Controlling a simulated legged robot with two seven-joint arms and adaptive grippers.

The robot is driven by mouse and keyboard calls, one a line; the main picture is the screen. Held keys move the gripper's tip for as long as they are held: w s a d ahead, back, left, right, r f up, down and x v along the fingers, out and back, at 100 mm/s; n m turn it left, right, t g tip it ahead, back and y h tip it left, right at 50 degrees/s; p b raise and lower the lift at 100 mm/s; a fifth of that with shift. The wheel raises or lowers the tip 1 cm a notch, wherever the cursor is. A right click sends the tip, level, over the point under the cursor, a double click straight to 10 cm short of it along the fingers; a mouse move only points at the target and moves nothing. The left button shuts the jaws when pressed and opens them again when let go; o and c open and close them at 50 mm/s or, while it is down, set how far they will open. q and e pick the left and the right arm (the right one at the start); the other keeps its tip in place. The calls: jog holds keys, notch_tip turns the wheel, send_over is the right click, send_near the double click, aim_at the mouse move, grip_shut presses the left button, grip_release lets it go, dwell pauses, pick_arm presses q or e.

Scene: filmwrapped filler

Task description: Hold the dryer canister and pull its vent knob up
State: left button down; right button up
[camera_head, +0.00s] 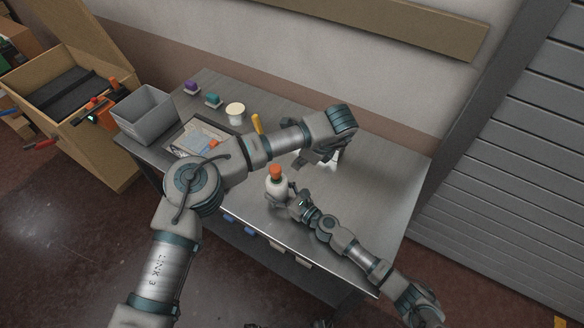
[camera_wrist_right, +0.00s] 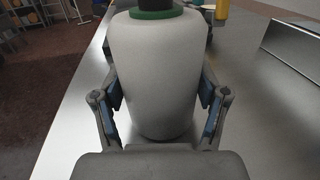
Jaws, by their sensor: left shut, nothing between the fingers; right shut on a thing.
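The dryer canister (camera_head: 277,187) is a white, rounded bottle with an orange vent knob (camera_head: 275,170) on top. It stands upright near the table's front edge. In the right wrist view the canister (camera_wrist_right: 158,75) fills the middle, with a green collar and a dark neck; its knob is out of that frame. My right gripper (camera_head: 288,200) is shut on the canister's body, with a finger (camera_wrist_right: 112,110) on each side. My left gripper (camera_head: 300,163) is shut and empty, behind and to the right of the knob, apart from it.
On the metal table (camera_head: 375,190) stand a grey bin (camera_head: 146,118), a shallow tray (camera_head: 212,128), a cream tub (camera_head: 235,110), a yellow object (camera_head: 256,123) and small purple (camera_head: 191,86) and teal (camera_head: 213,99) items. The table's right part is clear. A cardboard box (camera_head: 95,150) stands left.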

pick_arm(q)
jog(key=shift+s+d+r, duration=0.1)
jog(key=shift+d+r, duration=0.1)
jog(key=shift+r, duration=0.2)
pick_arm(e)
jog(key=o, duration=1.7)
jog(key=shift+c, duration=0.2)
